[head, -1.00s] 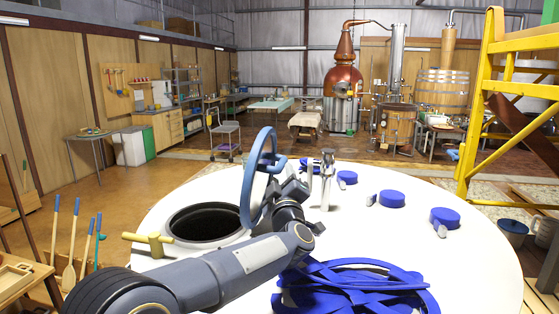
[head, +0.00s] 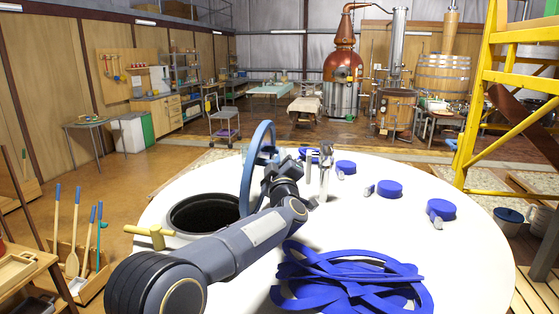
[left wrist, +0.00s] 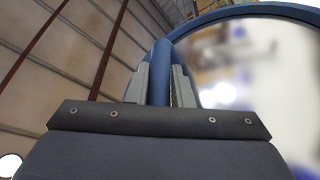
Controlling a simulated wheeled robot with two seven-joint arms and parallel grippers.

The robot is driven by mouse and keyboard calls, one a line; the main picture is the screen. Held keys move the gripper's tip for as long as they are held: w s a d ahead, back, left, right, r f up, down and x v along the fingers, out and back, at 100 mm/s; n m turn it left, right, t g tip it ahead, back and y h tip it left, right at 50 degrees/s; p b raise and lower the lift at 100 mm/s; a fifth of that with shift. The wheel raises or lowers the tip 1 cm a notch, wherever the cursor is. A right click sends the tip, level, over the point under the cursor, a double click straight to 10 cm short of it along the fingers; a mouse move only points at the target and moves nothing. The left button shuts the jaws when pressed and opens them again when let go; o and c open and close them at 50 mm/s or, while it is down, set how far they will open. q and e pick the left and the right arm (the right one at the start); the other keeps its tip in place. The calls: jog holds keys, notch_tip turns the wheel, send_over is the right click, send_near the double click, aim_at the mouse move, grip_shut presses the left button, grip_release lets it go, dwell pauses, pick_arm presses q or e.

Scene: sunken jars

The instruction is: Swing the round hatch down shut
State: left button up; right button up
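The round hatch (head: 247,185) is a blue ring with a clear pane, standing steeply upright at the right side of the dark round opening (head: 205,213) in the white tank top (head: 400,230). A yellow T-shaped handle (head: 152,235) sits at the opening's left edge. My left gripper (head: 272,162) is at the hatch's right side, partly hidden by its own wrist. In the left wrist view, the left gripper's fingers (left wrist: 160,88) lie on both sides of the blue rim (left wrist: 240,12) and appear closed on it. My right gripper is not in view.
A chrome post (head: 324,172) stands just right of the left gripper. Several blue-capped fittings (head: 389,188) sit along the tank's right side. A heap of blue straps (head: 350,283) lies in front. Yellow scaffolding (head: 480,110) stands at the right.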

pick_arm(q)
jog(key=shift+a, duration=0.1)
grip_shut()
jog(key=shift+w+a+r+n, duration=0.1)
jog(key=shift+a+r+n, duration=0.2)
jog(key=shift+a+n, duration=0.15)
jog(key=w+a+n+g+y+p, duration=0.1)
jog(key=w+a+n+g+p, duration=0.1)
jog(key=a+n, duration=0.5)
jog(key=shift+a+r+g+y, duration=0.4)
jog(key=shift+a+r, duration=0.05)
jog(key=shift+a, duration=1.75)
jog(key=shift+w, duration=0.15)
jog(key=o, duration=0.9)
grip_release()
jog(key=shift+c, duration=0.2)
jog(key=shift+d+f, duration=0.1)
